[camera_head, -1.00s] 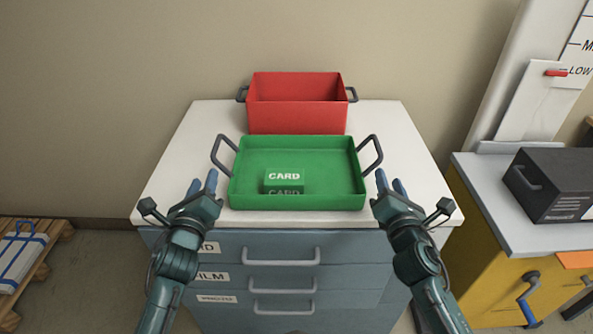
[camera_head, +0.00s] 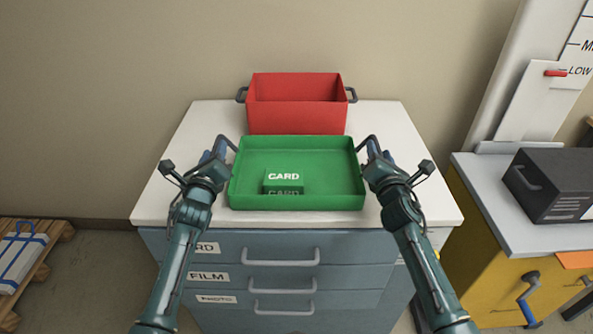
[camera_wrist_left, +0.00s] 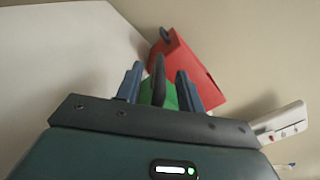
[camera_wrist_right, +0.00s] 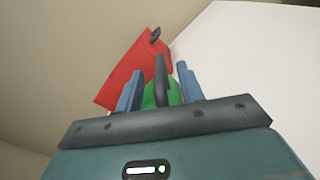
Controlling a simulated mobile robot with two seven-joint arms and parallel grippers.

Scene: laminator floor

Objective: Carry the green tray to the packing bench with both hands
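The green tray (camera_head: 300,160) sits on the white top of a drawer cabinet, with a green box marked CARD (camera_head: 284,182) inside it. My left gripper (camera_head: 217,152) is at the tray's left handle (camera_head: 229,142). In the left wrist view the fingers (camera_wrist_left: 158,88) stand open on both sides of the dark handle (camera_wrist_left: 158,70). My right gripper (camera_head: 374,153) is at the right handle (camera_head: 365,139). In the right wrist view its fingers (camera_wrist_right: 160,90) are open with the dark handle (camera_wrist_right: 161,72) between them. The packing bench cannot be identified for certain.
A red bin (camera_head: 296,115) with side handles stands directly behind the tray. The white cabinet top (camera_head: 180,190) is clear to the sides. At right, a dark machine (camera_head: 553,185) sits on a grey-topped yellow unit (camera_head: 480,240). A pallet (camera_head: 45,250) lies on the floor at left.

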